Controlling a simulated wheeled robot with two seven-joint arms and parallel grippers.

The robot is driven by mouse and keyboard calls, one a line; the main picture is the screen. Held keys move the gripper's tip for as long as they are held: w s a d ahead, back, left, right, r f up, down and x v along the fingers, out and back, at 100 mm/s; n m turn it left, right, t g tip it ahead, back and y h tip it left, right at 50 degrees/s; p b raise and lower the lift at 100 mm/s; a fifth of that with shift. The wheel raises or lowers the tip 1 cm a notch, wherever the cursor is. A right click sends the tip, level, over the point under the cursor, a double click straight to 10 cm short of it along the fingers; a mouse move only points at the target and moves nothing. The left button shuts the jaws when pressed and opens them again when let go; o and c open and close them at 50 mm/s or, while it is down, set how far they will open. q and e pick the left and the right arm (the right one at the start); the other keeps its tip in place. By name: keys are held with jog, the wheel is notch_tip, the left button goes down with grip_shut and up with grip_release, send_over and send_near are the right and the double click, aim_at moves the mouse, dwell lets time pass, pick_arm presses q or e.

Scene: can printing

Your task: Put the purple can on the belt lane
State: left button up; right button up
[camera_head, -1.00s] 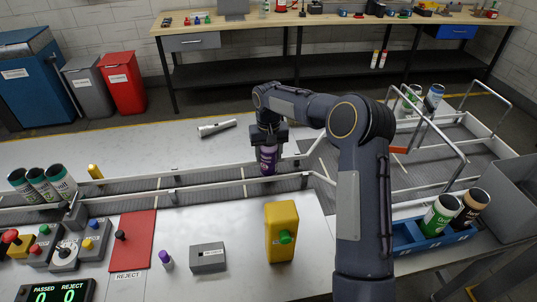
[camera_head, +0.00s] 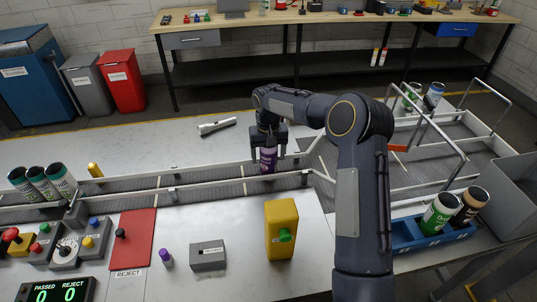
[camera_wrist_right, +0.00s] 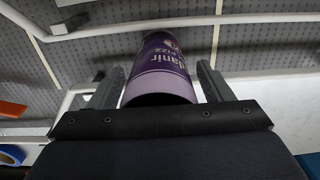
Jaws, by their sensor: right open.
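The purple can (camera_head: 268,159) stands upright on the grey belt lane (camera_head: 215,184) between the lane's low rails. My right gripper (camera_head: 268,146) is above it, pointing down, with a finger on each side of the can's upper part. In the right wrist view the purple can (camera_wrist_right: 162,72) lies between the fingers of my right gripper (camera_wrist_right: 158,88), with gaps on both sides. The right gripper is open. The can's base is partly hidden by the front rail. My left gripper is not in view.
Three dark-topped cans (camera_head: 42,183) stand at the lane's left end. A yellow post (camera_head: 281,229) and a grey box (camera_head: 208,256) stand in front of the lane. A blue tray (camera_head: 407,236) holds a green can (camera_head: 440,213) and a brown one. A flashlight (camera_head: 217,127) lies behind the lane.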

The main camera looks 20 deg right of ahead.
jog(key=shift+w+r, duration=0.1)
jog(key=shift+r, duration=0.45)
notch_tip(320, 180, up, 10)
jog(key=shift+f+b, duration=0.15)
jog(key=shift+b, duration=0.6)
jog(key=shift+r, duration=0.7)
jog(key=shift+s+r, duration=0.25)
jog(key=shift+s, duration=0.05)
jog(key=s+r+t+y, duration=0.1)
jog(key=s+r, duration=0.1)
jog(key=s, duration=0.3)
jog(key=s+a+r+n+t, duration=0.1)
jog(key=s+r, duration=0.1)
jog(key=s, duration=0.4)
jog(key=s+r+t+y, duration=0.1)
jog(key=s+r, duration=0.2)
jog(key=s, duration=0.2)
jog(key=s+a+f+t+y, duration=0.1)
jog(key=s+a+f, duration=0.2)
jog(key=s, duration=0.7)
jog(key=s+a+f+t, duration=0.1)
jog(key=s+a+f, duration=0.3)
jog(key=s, duration=0.5)
notch_tip(320, 180, down, 2)
jog(key=shift+s+f+t+y, duration=0.1)
jog(key=shift+s+t+y, duration=0.2)
jog(key=shift+s+y, duration=0.1)
